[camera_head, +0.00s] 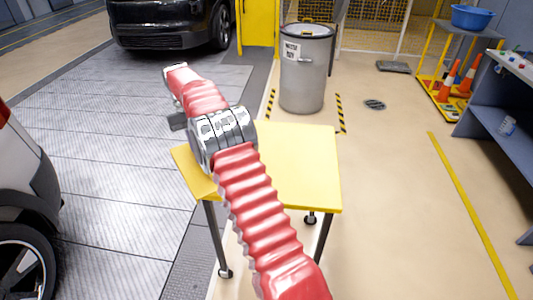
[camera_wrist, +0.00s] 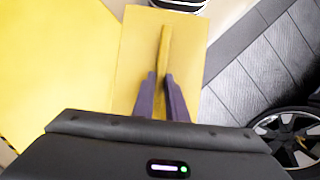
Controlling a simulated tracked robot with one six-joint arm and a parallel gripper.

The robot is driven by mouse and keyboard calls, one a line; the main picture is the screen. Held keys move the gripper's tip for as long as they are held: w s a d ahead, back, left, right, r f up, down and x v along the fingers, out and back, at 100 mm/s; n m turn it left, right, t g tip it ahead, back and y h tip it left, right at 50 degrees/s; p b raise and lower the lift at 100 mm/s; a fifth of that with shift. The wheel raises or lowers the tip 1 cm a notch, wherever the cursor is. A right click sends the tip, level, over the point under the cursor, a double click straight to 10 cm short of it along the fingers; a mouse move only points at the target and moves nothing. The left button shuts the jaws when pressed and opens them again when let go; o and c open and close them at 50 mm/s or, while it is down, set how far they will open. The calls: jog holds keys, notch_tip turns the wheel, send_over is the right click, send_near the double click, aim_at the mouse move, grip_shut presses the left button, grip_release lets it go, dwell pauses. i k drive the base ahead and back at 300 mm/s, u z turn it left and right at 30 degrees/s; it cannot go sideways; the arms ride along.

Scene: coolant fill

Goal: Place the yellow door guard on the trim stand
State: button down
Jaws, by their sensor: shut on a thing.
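The yellow door guard (camera_wrist: 140,60) is a flat panel with a raised ridge down its middle. In the wrist view my gripper (camera_wrist: 163,85) is shut on this ridge. The trim stand (camera_head: 300,170) is a yellow-topped table on dark legs with casters. Its top also fills the left of the wrist view (camera_wrist: 50,60). In the head view the guard (camera_head: 192,174) shows at the stand's left side, partly behind my arm, which also hides my fingertips. I cannot tell whether the guard touches the stand.
A grey waste bin (camera_head: 307,75) stands behind the stand. A white car (camera_head: 25,190) is at the left and a dark car (camera_head: 165,22) at the back. A workbench (camera_head: 505,100) and orange cones (camera_head: 448,82) are at the right. The floor right of the stand is clear.

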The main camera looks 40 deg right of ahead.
aim_at(274, 155)
jog(key=u, duration=0.05)
jog(key=i, duration=0.85)
jog(key=z, duration=0.1)
